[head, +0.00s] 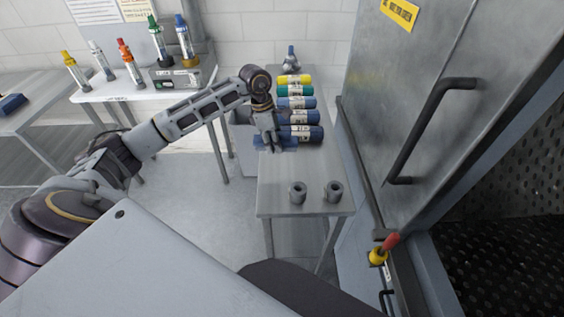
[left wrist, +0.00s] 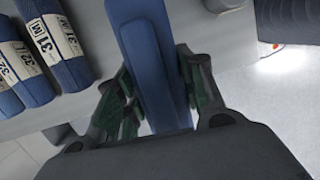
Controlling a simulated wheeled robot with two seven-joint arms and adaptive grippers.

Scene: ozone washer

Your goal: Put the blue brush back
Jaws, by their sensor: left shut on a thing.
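My left gripper (head: 270,142) is over the left edge of the narrow grey table (head: 290,188). It is shut on the blue brush (left wrist: 152,60), a long blue piece that runs between the two fingers in the left wrist view. In the head view only small blue parts of the brush (head: 261,143) show around the fingertips, beside the nearest roll. I cannot see its bristles clearly. My right gripper is not in view.
Several labelled rolls (head: 297,103), yellow, green and blue, lie in a row on the table. Two small grey cylinders (head: 298,192) stand at its near end. A metal door with a dark handle (head: 430,125) is close on the right. A white table (head: 140,88) with coloured bottles stands behind.

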